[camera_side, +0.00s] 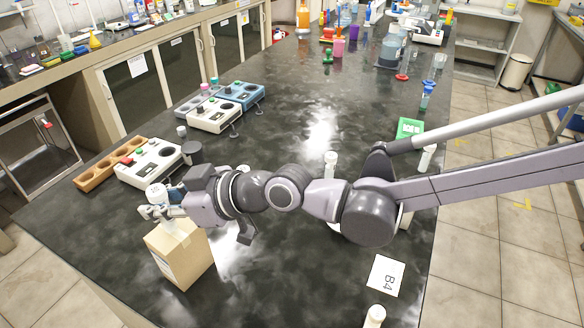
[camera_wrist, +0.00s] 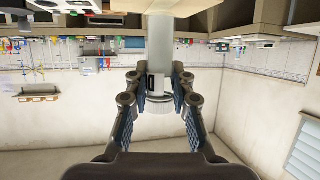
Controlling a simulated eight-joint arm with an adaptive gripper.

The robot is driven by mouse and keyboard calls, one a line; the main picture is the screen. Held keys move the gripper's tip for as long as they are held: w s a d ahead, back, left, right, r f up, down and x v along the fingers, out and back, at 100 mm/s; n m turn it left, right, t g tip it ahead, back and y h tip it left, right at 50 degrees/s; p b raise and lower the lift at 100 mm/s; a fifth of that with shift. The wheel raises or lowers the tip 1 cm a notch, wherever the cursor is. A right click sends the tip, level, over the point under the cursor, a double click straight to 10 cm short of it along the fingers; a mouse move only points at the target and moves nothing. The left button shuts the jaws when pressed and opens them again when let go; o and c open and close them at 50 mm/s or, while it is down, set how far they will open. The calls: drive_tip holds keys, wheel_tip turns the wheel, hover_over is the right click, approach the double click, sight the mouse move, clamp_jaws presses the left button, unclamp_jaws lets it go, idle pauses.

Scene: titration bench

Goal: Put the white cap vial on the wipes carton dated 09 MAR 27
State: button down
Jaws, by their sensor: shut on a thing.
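My gripper (camera_side: 163,211) is shut on a white cap vial (camera_side: 155,191), at the left front of the bench. The wrist view shows the pale vial (camera_wrist: 160,50) between both fingers (camera_wrist: 160,96), with its ribbed white end among them. A cardboard carton (camera_side: 172,262) stands on the bench just below my gripper. The gripper and vial overlap its upper edge in the side view, and I cannot tell whether the vial touches it. No date is readable on the carton.
Other white-capped vials stand at the bench middle (camera_side: 330,160), right edge (camera_side: 427,158) and front (camera_side: 375,315). A white card marked B4 (camera_side: 386,276) lies at the right front. A wooden block (camera_side: 110,165) and white instruments (camera_side: 150,163) stand behind the carton.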

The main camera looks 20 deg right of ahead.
drive_tip(key=shift+f, duration=0.25)
drive_tip(key=shift+f, duration=0.1)
drive_tip(key=c, duration=1.1)
unclamp_jaws()
drive_tip(key=shift+c, duration=0.2)
